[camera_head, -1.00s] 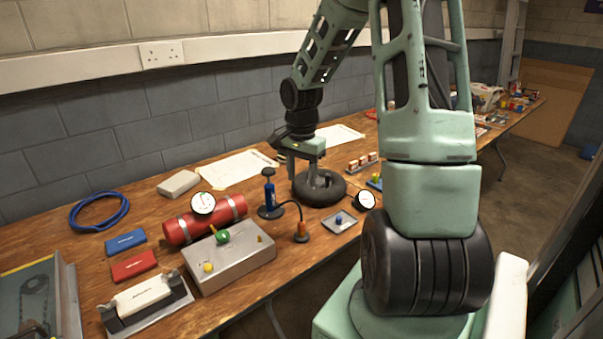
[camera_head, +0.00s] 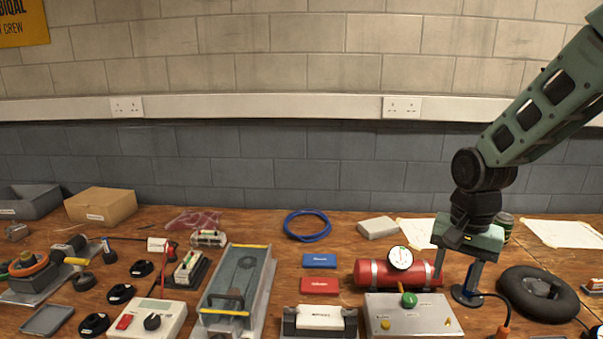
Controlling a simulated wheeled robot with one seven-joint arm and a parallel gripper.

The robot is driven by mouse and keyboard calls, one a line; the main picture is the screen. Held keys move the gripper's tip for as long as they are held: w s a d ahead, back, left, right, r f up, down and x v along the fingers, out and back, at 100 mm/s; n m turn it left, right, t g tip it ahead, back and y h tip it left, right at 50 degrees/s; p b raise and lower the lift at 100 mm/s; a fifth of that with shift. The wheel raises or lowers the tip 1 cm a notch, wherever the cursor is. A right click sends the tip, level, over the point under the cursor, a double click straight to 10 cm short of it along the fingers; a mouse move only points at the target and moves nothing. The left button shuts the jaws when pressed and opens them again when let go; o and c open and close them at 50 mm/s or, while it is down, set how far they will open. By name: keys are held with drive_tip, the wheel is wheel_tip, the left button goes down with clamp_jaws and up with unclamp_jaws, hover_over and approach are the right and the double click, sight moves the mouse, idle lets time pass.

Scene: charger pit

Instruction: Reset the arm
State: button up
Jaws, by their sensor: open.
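My gripper (camera_head: 458,278) hangs from my green arm at the right of the head view, pointing down. Its two fingers are apart and nothing shows between them. It appears in front of the right end of the red cylinder (camera_head: 372,274) with the round gauge (camera_head: 400,258), and left of the black tyre (camera_head: 538,293). I cannot tell its exact height above the bench. The pump (camera_head: 466,295) with its black base stands close by, partly hidden behind the fingers.
The wooden bench (camera_head: 270,223) is crowded. A block wall closes the back.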

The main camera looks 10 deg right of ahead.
drive_tip(key=s+a+r+n, duration=0.3)
drive_tip(key=s+a+n, duration=1.3)
drive_tip(key=a, duration=0.7)
drive_tip(key=shift+s+y, duration=0.3)
drive_tip(key=shift+s, duration=0.95)
